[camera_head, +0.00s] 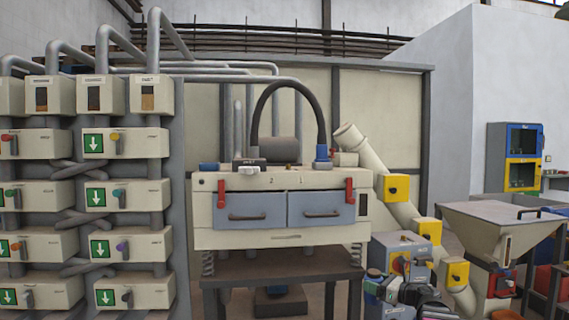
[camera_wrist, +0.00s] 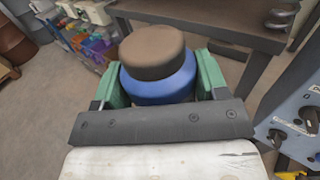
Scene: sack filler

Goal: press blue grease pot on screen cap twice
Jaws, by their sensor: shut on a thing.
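My gripper (camera_wrist: 160,82) has green fingers on either side of the blue grease pot (camera_wrist: 160,90) in the wrist view. It is shut on the pot. The pot has a blue body and a round brown top part. In the head view, my gripper shows small and partly unclear at the lower right, in front of the grey control box. The cream screen machine (camera_head: 283,235) stands mid-picture with two grey-blue drawers and red latches. Small fittings, one a blue piece (camera_head: 322,153), sit on its top. I cannot tell which part is the screen cap. The pot is apart from the machine.
A dark table (camera_head: 290,268) bears the screen machine. A cream chute with yellow boxes (camera_head: 397,187) slopes down at its right. A hopper (camera_head: 505,220) stands farther right. The valve rack (camera_head: 125,142) fills the left. A control panel (camera_wrist: 295,115) is close at right in the wrist view.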

